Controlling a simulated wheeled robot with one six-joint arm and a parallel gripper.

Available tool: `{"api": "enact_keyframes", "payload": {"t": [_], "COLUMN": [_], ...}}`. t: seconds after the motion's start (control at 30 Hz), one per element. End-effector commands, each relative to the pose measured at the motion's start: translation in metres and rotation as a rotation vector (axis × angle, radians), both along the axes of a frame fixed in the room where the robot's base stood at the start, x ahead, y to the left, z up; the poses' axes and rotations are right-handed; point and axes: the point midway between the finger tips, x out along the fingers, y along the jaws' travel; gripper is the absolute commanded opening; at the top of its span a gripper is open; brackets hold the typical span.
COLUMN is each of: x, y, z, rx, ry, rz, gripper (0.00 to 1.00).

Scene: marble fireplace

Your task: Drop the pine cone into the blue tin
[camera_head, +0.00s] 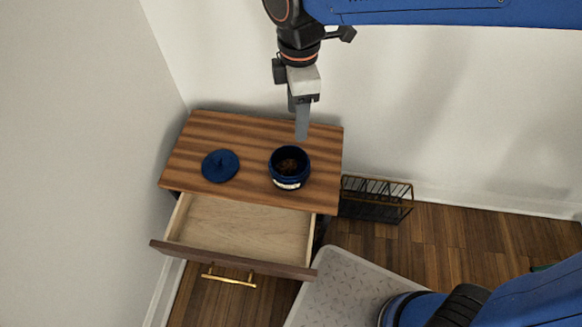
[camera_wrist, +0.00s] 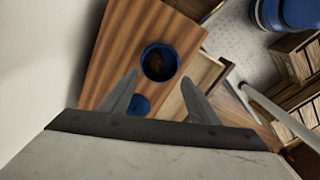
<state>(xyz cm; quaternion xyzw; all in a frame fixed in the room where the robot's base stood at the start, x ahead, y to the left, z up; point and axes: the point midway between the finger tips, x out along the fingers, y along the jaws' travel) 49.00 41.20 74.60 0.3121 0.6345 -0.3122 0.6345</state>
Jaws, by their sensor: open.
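The blue tin (camera_head: 289,181) stands upright and open on the wooden cabinet top. The brown pine cone (camera_head: 288,163) lies inside the tin, and it also shows in the wrist view (camera_wrist: 157,64). A round blue lid (camera_head: 220,166) with a knob lies on the cabinet top to the left of the tin. My gripper (camera_head: 302,136) is above the cabinet, just beyond the tin in the head view. In the wrist view my gripper (camera_wrist: 160,82) has its two fingers spread apart with nothing between them.
The small wooden cabinet (camera_head: 205,123) has its drawer (camera_head: 238,223) pulled open and empty. A black wire rack (camera_head: 376,198) stands on the floor to its right. White walls close in behind and on the left. Wooden floor (camera_head: 460,235) is clear at right.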

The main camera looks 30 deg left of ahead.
Motion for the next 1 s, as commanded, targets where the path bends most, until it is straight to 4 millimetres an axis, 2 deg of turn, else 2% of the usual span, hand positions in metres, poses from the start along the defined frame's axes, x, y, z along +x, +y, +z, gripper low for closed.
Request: {"api": "enact_keyframes", "payload": {"t": [0.03, 0.2, 0.4, 0.6, 1.0], "x": [0.000, 0.000, 0.000, 0.000, 0.000], "y": [0.001, 0.001, 0.000, 0.000, 0.000], "z": [0.011, 0.043, 0.069, 0.079, 0.079], "rx": [0.003, 0.002, 0.001, 0.000, 0.000], "ry": [-0.001, -0.001, 0.000, 0.000, 0.000], "rz": [0.000, 0.000, 0.000, 0.000, 0.000], "gripper": [0.55, 0.55, 0.55, 0.55, 0.55]}}
